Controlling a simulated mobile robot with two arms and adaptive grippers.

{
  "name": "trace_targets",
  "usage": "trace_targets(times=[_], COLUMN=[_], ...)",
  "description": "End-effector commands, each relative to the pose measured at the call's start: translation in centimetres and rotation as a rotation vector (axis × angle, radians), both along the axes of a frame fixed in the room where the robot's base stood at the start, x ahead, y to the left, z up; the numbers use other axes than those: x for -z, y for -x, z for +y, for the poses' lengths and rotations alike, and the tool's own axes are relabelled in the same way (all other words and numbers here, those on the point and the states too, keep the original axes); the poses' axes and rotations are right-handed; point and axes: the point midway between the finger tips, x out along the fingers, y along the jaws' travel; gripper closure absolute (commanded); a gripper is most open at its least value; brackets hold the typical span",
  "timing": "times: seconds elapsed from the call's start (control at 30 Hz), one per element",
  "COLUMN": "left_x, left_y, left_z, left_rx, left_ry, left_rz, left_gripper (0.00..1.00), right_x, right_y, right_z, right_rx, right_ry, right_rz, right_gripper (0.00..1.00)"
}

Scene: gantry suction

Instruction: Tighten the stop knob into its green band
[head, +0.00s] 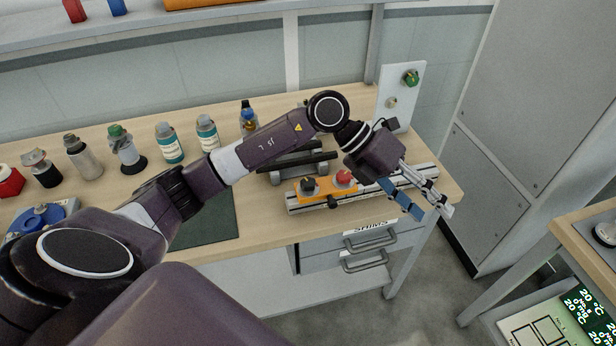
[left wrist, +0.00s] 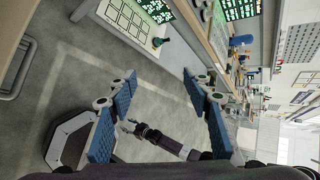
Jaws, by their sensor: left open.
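An orange block (head: 322,190) sits on a metal rail (head: 300,205) near the bench's front edge. It carries a black knob (head: 308,186) and a red knob (head: 345,178). I cannot tell which is the stop knob, and I make out no green band.
A white panel (head: 401,100) with a green knob (head: 411,78) stands at the bench's back right. Several bottles (head: 168,143) line the back left. A drawer handle (head: 372,243) sticks out below. Another table (head: 575,235) stands right, across a floor gap.

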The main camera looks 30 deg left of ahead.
Motion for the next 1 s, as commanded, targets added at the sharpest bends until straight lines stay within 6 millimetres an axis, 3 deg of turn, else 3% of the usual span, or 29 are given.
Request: trace_targets(times=[0.1,0.2,0.3,0.4,0.5,0.6,1.0], left_x=[2.7,3.4,2.8,2.0,1.5,2.0,7.8], left_y=[-1.5,-2.0,-1.8,-1.4,-1.0,-0.8,-0.7], left_z=[8.1,15.2,21.0,25.0,26.9,27.4,27.3], left_rx=[-0.033,-0.092,-0.16,-0.215,-0.244,-0.251,-0.248], left_ry=[-0.324,-0.558,-0.735,-0.848,-0.903,-0.92,-0.917], left_rz=[0.049,0.113,0.179,0.231,0.26,0.271,0.27], left_gripper=[0.54,0.54,0.54,0.54,0.54,0.54,0.54], right_x=[0.0,0.0,0.0,0.0,0.0,-0.3,-2.0], right_y=[0.0,0.0,0.0,-0.1,-0.1,-0.1,-0.1], right_z=[-0.2,-0.3,-0.3,-0.3,-0.3,-0.3,-0.2], right_rx=[-0.001,-0.001,-0.001,-0.001,-0.001,-0.001,0.0], right_ry=[0.002,0.003,0.003,0.003,0.003,0.003,0.003], right_rz=[0.0,-0.001,-0.001,-0.001,-0.001,-0.002,-0.002], right_gripper=[0.54,0.54,0.54,0.54,0.54,0.54,0.54])
